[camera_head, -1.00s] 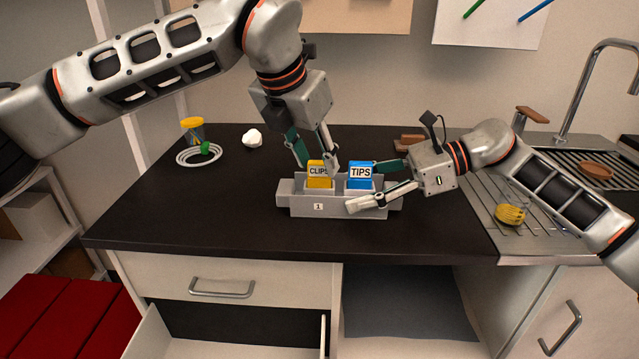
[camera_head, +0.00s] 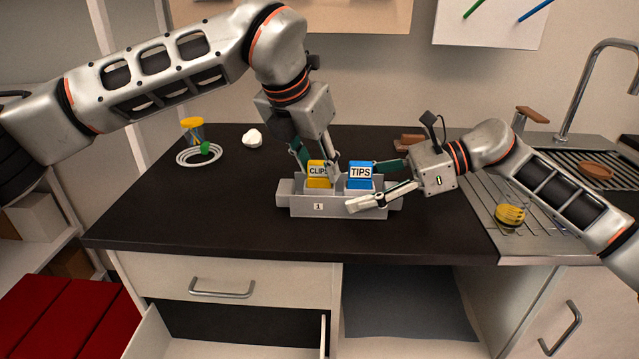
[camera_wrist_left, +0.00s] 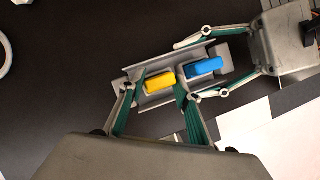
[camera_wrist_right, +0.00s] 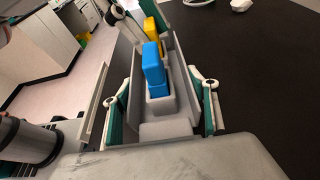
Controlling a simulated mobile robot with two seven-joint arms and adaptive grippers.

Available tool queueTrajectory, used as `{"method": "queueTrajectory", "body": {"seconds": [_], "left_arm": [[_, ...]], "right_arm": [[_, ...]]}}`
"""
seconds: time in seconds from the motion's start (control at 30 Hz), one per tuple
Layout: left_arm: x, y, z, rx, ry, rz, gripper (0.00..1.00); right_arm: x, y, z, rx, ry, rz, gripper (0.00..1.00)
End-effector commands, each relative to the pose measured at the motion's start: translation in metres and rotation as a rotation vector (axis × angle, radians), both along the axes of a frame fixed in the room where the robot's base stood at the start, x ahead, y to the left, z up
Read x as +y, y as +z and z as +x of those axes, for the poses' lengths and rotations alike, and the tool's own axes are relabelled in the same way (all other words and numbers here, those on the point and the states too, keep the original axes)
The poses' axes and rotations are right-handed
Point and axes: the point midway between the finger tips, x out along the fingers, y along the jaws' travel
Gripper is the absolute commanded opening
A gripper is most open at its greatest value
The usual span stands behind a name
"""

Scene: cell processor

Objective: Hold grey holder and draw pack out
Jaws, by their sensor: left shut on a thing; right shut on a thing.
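The grey holder (camera_head: 318,207) stands on the dark worktop, marked with a "1". A yellow pack labelled CLIPS (camera_head: 318,170) and a blue pack labelled TIPS (camera_head: 360,171) stand upright in its compartments. My left gripper (camera_head: 319,172) reaches down from above, its fingers on either side of the yellow pack and shut on it; the left wrist view shows the yellow pack (camera_wrist_left: 160,82) between them. My right gripper (camera_head: 378,182) is shut on the holder's right end, one finger along each long side. The right wrist view shows the holder (camera_wrist_right: 172,131) between its fingers.
A white coil with a yellow-topped cup (camera_head: 193,130) and a white lump (camera_head: 252,138) lie at the back left. A sink drainer with a yellow scrubber (camera_head: 510,215) is at the right. An open drawer (camera_head: 225,345) is below. The worktop's front left is clear.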

Motion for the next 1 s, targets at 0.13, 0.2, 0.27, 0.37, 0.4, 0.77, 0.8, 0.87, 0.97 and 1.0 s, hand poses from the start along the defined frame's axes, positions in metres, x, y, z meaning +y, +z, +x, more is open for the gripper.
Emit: {"method": "queueTrajectory", "body": {"seconds": [0.13,0.2,0.27,0.37,0.4,0.77,0.8,0.87,0.97,1.0], "left_arm": [[0.000,0.004,0.000,-0.001,0.000,0.000,0.00],[0.000,0.006,0.000,-0.001,0.000,0.000,0.00],[0.000,0.008,0.000,-0.001,0.000,0.000,0.00],[0.000,0.010,0.000,-0.001,0.000,0.000,0.00],[0.000,0.011,0.000,-0.001,0.000,0.000,0.00],[0.000,0.024,0.000,-0.003,0.001,-0.001,0.00],[0.000,0.028,0.000,-0.003,0.000,-0.001,0.00],[0.000,0.034,0.000,-0.003,0.000,-0.001,0.00],[0.000,0.043,0.000,-0.003,0.000,-0.001,0.00],[0.000,0.046,0.000,-0.003,0.001,0.001,0.00]], "right_arm": [[0.000,0.000,0.000,0.000,0.000,-0.001,0.15],[0.000,0.000,0.000,0.000,-0.001,-0.001,0.15],[0.000,0.000,0.000,0.000,-0.001,-0.001,0.15],[0.000,0.000,0.000,0.000,0.000,-0.001,0.15],[0.000,0.000,0.000,0.000,0.000,-0.001,0.15],[0.000,0.000,0.000,0.000,0.000,-0.001,0.15],[0.000,0.000,0.000,0.000,0.000,-0.001,0.15],[0.000,0.000,0.000,0.000,-0.001,-0.001,0.15],[0.000,0.000,0.000,0.000,-0.001,-0.001,0.15],[0.000,0.000,0.000,0.000,-0.001,-0.001,0.15]]}}
